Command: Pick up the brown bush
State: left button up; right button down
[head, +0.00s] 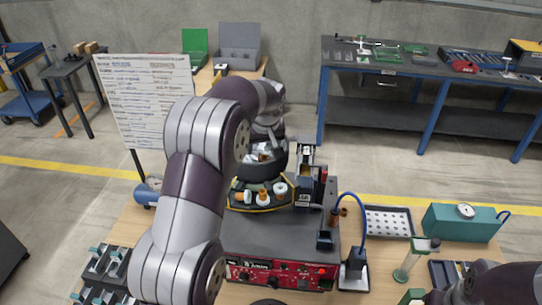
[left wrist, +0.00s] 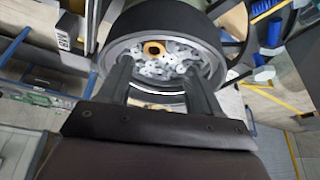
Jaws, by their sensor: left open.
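A brown bush (left wrist: 154,48), a short orange-brown ring, lies among several pale metal parts inside the round dark bowl (left wrist: 208,28) in the left wrist view. My left gripper (left wrist: 157,72) is open, its two fingers reaching over the near rim of the bowl, with the bush ahead of and between them, apart from both. In the head view the bowl (head: 278,172) stands at the middle, below my left arm's end, and the bush cannot be made out there. My right arm shows at the lower right of the head view, but its gripper does not.
A yellow-edged tray (head: 240,206) with white and orange-brown pieces sits in front of the bowl, above a red control panel (head: 275,273). A perforated tray (head: 388,222), a teal box (head: 462,222) and a blue hose (head: 362,212) are to the right. A whiteboard (head: 140,95) stands left.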

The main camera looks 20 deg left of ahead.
aim_at(263, 157)
pick_arm(q)
jog(key=shift+w+a+f+p, duration=0.25)
jog(key=shift+w+f, duration=0.15)
jog(key=shift+f, duration=0.15)
jog(key=shift+w+a+f+p, duration=0.1)
jog(key=shift+w+f+p, duration=0.1)
jog(key=shift+w+f, duration=0.25)
jog(key=p+x, duration=0.1)
jog(key=x, duration=0.1)
jog(key=p+x, duration=0.2)
jog(key=shift+d, duration=0.25)
jog(key=shift+w+f, duration=0.1)
jog(key=shift+f, duration=0.45)
pick_arm(e)
jog(key=r, duration=0.4)
jog(key=shift+w+a+r, duration=0.15)
jog(key=shift+w, duration=0.1)
pick_arm(q)
jog(key=c, duration=1.2)
